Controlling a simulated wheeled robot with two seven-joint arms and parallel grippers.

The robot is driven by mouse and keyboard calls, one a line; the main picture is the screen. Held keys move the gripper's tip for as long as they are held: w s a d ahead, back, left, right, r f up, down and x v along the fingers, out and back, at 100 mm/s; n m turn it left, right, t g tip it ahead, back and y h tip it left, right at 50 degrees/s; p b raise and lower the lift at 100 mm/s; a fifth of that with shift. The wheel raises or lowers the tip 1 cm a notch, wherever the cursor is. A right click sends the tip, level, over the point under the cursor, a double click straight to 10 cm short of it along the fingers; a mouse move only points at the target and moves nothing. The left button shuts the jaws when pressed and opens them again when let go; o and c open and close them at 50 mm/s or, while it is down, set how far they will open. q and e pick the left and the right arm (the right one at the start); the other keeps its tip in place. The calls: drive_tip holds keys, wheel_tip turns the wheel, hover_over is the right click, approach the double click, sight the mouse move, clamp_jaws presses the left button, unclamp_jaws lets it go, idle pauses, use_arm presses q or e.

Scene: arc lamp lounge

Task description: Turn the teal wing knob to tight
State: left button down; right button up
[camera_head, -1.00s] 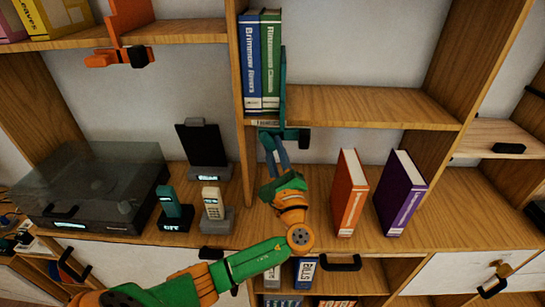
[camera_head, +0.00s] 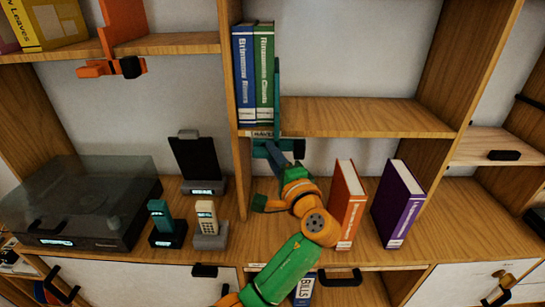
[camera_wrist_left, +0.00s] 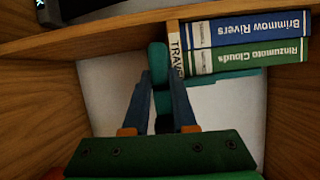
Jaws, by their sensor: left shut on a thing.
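The teal bookend (camera_head: 277,95) stands upright against the right side of two books, with its clamp at the shelf's front edge. The teal wing knob (camera_wrist_left: 158,65) is at this clamp, between my left gripper's fingers in the left wrist view. My left gripper (camera_wrist_left: 159,80) is shut on it, one finger on each side. In the head view my left gripper (camera_head: 274,156) reaches up from below to the shelf edge under the books, and the knob is hard to make out there. I cannot read how tight it is. My right gripper is not in view.
A blue book (camera_head: 243,75) and a green book (camera_head: 264,70) stand left of the bookend. An orange book (camera_head: 346,205) and a purple book (camera_head: 398,205) stand on the lower surface, the orange one close to my left arm. Phones and a turntable (camera_head: 90,205) are left.

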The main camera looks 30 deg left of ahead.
use_arm(q)
drive_tip(key=shift+n, duration=0.4)
drive_tip(key=c, duration=0.7)
unclamp_jaws()
drive_tip(key=b+v, duration=0.2)
drive_tip(key=v, duration=0.5)
drive_tip(key=shift+r, duration=0.1)
